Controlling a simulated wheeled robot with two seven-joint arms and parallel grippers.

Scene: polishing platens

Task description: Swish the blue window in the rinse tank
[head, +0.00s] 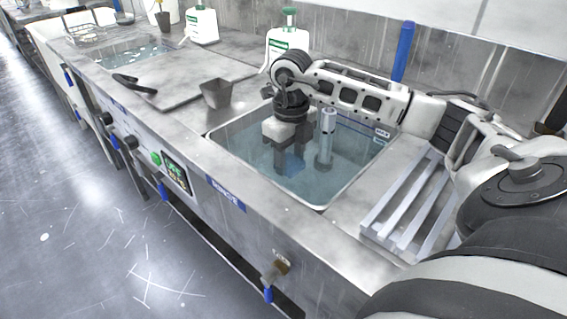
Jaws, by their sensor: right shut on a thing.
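The rinse tank (237,148) is a sunken rectangular basin of clear bluish water in the steel counter. My right gripper (287,164) points down into it, its fingers at or below the water surface. It is shut on the blue window (293,165), a small blue piece low between the fingers. The window is partly hidden by the fingers and blurred by the water. A grey upright pipe (327,135) stands in the tank just right of the gripper. My left gripper is out of view.
A slatted rack (408,205) lies right of the tank. A grey cup (216,93) stands at its upper left, beyond it a black tool (134,84). White bottles (288,47) and a blue post (403,52) stand along the back wall. A valve (274,272) juts from the front.

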